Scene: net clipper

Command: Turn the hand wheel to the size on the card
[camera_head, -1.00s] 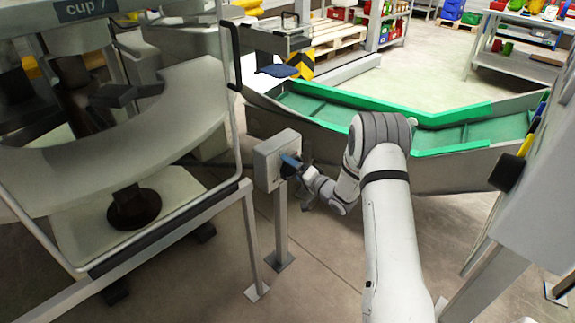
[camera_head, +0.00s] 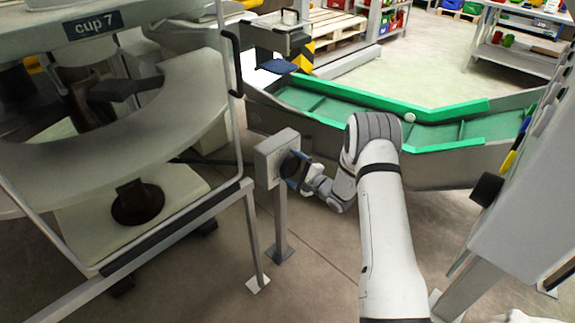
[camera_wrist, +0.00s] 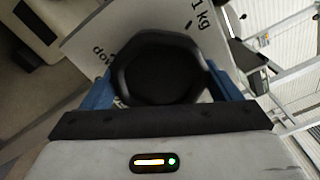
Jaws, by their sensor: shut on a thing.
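The hand wheel is a black, lobed knob (camera_wrist: 160,68) that fills the middle of the wrist view. In the head view it is a small dark shape (camera_head: 289,165) on the front of a grey box (camera_head: 268,156) on a post. My gripper (camera_wrist: 162,64) has its blue fingers on both sides of the knob, shut on it. In the head view my gripper (camera_head: 299,174) is at the box's right side. The box face (camera_wrist: 95,45) has printing, "1 kg" and part of a word; the knob hides the rest. I cannot make out a size card.
A grey cabinet (camera_head: 520,215) stands close at right.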

